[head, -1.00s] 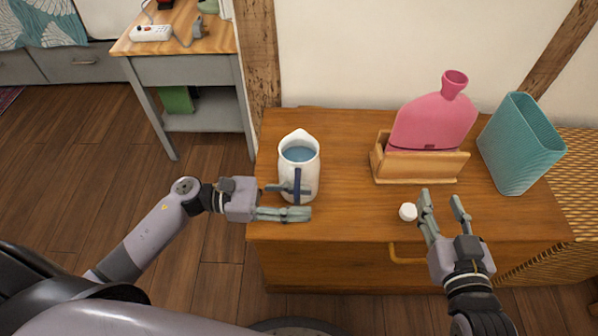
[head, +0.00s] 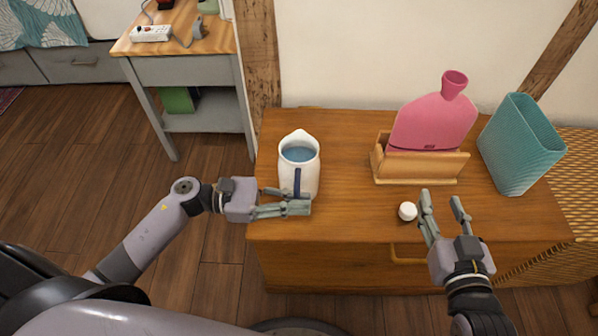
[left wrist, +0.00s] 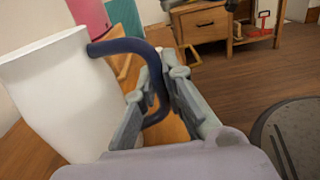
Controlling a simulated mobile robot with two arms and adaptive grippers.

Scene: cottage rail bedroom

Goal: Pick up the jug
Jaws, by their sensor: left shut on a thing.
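The white jug (head: 311,176) stands upright on the wooden cabinet top near its left end, with blue liquid inside. Its dark blue handle (head: 297,182) faces the front. My left gripper (head: 296,206) is at the front of the jug, shut on the handle's lower part. In the left wrist view the handle (left wrist: 122,46) passes between the fingers and the jug's white body (left wrist: 62,95) is to the left. My right gripper (head: 441,197) is open and empty over the cabinet's front right, beside a small white round object.
The small white object (head: 407,211) lies left of my right gripper. A pink bottle (head: 432,120) sits in a wooden holder (head: 421,167) behind, with a teal vase (head: 521,146) to its right. A grey side table (head: 188,70) stands at the back left.

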